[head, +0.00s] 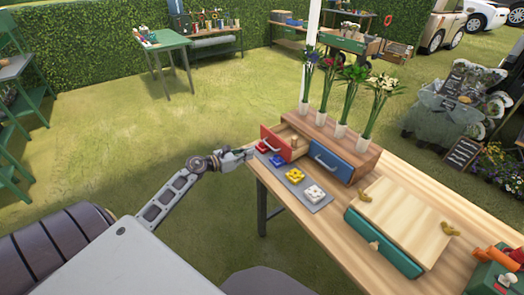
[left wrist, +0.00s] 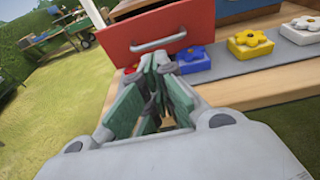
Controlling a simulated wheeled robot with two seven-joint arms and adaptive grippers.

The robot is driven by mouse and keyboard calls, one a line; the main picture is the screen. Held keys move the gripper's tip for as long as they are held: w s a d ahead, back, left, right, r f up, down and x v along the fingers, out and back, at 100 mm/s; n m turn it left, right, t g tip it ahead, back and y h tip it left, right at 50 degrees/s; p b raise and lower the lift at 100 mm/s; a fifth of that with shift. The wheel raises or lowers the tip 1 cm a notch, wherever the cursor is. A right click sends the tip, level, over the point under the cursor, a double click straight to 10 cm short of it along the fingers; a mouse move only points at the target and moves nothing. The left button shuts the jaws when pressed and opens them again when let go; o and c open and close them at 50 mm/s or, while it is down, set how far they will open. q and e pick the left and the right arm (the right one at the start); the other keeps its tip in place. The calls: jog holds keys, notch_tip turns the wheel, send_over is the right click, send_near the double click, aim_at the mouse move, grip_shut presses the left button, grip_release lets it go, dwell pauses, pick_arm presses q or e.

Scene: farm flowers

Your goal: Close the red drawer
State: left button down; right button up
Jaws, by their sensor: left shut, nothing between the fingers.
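The red drawer (head: 275,144) is pulled open from the left side of a wooden cabinet (head: 325,135) on the table. Its red front and silver handle also show at the top of the left wrist view (left wrist: 158,38). A small tan object (head: 292,142) shows at the open drawer. My left gripper (head: 249,152) is just in front of the red front, at the table's left edge. In the left wrist view its fingers (left wrist: 158,65) are shut and empty, just below the handle; I cannot tell if they touch the drawer. My right gripper is not in view.
A grey mat (head: 318,206) with red, blue, yellow and white flower pieces lies before the cabinet. The blue drawer (head: 335,162) is beside the red one. Vases of flowers (head: 341,130) stand on the cabinet. A green-fronted box (head: 382,243) stands at the right. Grass lies left of the table.

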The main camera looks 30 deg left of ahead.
pick_arm(q)
jog(key=shift+x, duration=2.85)
jog(key=shift+p+x, duration=0.35)
jog(key=shift+x, duration=0.45)
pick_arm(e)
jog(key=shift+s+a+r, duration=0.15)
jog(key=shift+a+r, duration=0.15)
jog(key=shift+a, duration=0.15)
pick_arm(q)
jog(key=shift+w, duration=0.1)
